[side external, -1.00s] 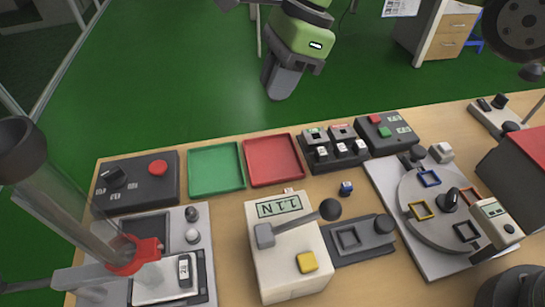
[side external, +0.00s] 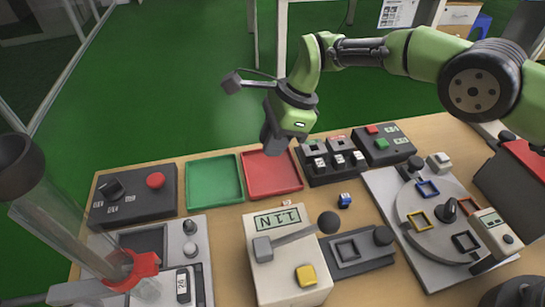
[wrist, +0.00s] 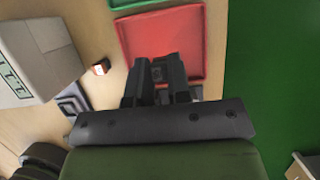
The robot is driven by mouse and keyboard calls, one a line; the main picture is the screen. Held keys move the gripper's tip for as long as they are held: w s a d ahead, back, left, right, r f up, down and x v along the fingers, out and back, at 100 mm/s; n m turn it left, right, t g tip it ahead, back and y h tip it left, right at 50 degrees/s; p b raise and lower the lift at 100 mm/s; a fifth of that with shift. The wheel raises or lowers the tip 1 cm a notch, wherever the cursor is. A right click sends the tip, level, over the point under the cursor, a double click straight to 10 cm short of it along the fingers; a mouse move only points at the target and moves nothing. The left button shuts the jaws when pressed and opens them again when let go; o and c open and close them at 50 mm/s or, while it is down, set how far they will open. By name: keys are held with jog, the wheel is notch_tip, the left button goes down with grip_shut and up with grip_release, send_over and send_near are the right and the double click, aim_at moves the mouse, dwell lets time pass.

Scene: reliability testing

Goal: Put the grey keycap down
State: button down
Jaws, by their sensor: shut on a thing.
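My gripper (side external: 270,148) points down above the back edge of the red tray (side external: 272,182) in the side external view. In the wrist view my gripper (wrist: 158,68) has its dark fingers close together, with the red tray (wrist: 190,35) beyond them. A small grey piece, which looks like the grey keycap (wrist: 158,74), is between the fingertips. In the side external view the fingers hide it. The red tray looks empty where it is visible. The green tray (side external: 213,182) stands directly left of it and looks empty.
A rack with several keycaps (side external: 335,160) stands right of the red tray. The force tester (side external: 280,235) with its lever is in front. A blue keycap (side external: 345,201) and a small white-and-red piece (side external: 287,203) lie on the table. A dark control box (side external: 135,195) is left.

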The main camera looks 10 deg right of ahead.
jog(key=shift+f, duration=2.25)
jog(key=c, duration=1.1)
grip_release()
jog(key=shift+r, duration=0.1)
jog(key=shift+v, duration=0.8)
jog(key=shift+d+r, duration=0.3)
jog(key=shift+r, duration=0.35)
jog(key=v, duration=0.9)
